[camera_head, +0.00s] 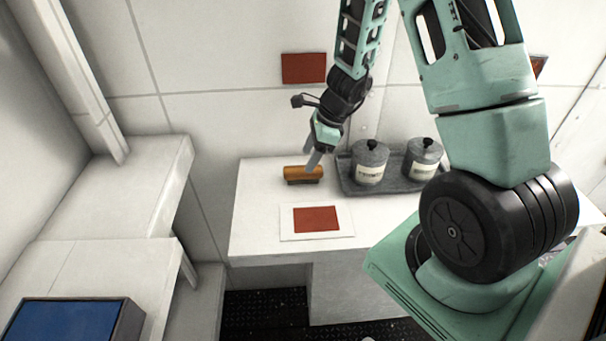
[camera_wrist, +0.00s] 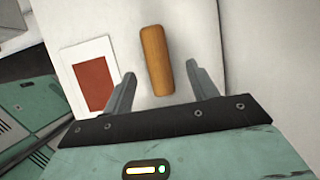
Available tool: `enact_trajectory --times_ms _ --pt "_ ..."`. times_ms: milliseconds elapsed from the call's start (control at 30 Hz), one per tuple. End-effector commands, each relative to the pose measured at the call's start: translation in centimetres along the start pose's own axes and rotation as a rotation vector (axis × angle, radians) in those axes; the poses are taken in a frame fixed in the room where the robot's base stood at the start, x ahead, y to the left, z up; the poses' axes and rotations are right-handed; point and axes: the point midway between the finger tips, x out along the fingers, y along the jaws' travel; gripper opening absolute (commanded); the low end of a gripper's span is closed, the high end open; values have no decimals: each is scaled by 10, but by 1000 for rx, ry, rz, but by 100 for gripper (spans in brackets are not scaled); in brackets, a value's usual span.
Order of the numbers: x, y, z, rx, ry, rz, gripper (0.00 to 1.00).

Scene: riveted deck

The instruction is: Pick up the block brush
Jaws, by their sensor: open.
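The block brush (camera_head: 304,174) lies on the white counter, with an orange-brown wooden top and a dark lower edge. In the wrist view its wooden back (camera_wrist: 156,60) shows as a rounded bar between and just beyond my fingertips. My gripper (camera_head: 313,160) is over the brush in the head view, its fingers pointing down. In the wrist view my gripper (camera_wrist: 160,78) is open, one finger on each side of the brush, with a gap on both sides. The brush's bristles are hidden in the wrist view.
A grey tray (camera_head: 375,192) with two lidded canisters (camera_head: 370,162) (camera_head: 423,158) stands close to the right of the brush. A white sheet with a red rectangle (camera_head: 317,218) lies in front. The wall is close behind. The counter's left front (camera_head: 258,232) is clear.

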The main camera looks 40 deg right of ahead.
Motion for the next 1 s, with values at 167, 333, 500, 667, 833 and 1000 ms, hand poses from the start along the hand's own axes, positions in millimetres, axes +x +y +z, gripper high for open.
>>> enact_trajectory --times_ms 167,333,500,667,833,1000 --pt "16 2 -1 2 0 4 58" --pt "42 4 -1 0 0 3 58" --pt "53 3 -1 0 0 1 58" --pt "54 3 0 -2 -1 0 58" --pt "54 3 0 -1 -1 0 58" --pt "55 3 -1 -1 -1 0 58"
